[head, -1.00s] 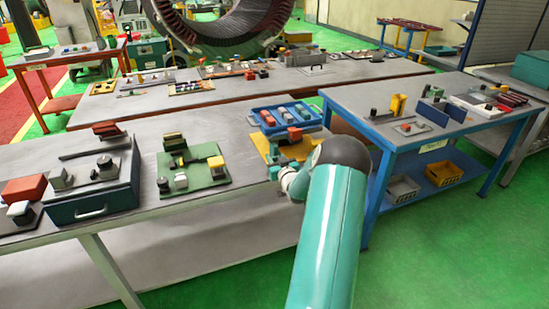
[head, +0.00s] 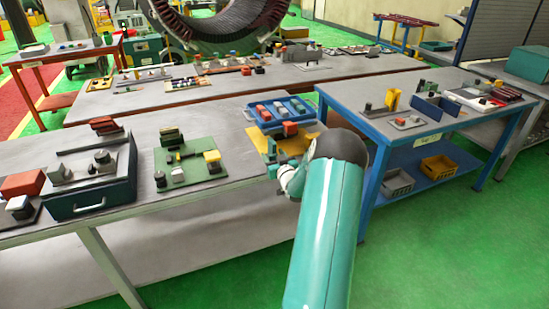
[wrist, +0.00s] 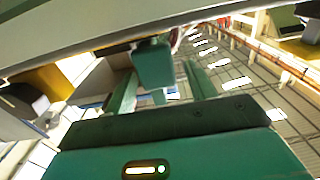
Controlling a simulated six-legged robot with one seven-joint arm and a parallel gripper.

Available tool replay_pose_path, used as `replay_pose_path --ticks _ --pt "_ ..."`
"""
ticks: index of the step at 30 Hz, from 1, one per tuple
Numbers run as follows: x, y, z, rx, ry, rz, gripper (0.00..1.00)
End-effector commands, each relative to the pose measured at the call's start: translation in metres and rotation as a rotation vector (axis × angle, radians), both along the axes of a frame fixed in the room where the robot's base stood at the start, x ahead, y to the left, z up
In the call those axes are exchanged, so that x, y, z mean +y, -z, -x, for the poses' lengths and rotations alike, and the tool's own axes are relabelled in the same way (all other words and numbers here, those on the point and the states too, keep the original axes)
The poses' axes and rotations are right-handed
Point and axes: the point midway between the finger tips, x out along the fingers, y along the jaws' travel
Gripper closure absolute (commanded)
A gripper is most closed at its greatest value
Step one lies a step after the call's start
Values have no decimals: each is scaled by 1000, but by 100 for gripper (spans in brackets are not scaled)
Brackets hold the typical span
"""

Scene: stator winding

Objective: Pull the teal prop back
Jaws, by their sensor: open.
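In the wrist view, a teal block (wrist: 153,66), which looks like the teal prop, sits under a long pale edge. The two teal fingers of my gripper (wrist: 162,78) reach forward on either side of it. They are open, with a visible gap on the right side; I cannot tell whether the left finger touches the block. In the head view, my teal arm reaches to the near table's right end, by the yellow plate (head: 311,131). My arm hides most of the gripper there, and I cannot make out the prop in that view.
A blue tray (head: 252,115) with red and grey blocks stands just behind the yellow plate. A green board (head: 200,179) with small parts lies to the left on the near table. A blue-framed table (head: 345,96) stands close on the right. Green floor is clear at the lower right.

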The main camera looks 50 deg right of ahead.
Motion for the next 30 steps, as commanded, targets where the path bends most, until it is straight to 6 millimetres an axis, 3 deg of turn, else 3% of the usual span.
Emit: replay_pose_path --ticks 8,21,30 --pt "13 0 23 1 2 0 45" --pt "61 0 102 2 1 -1 45" --pt "71 0 120 0 0 0 45"
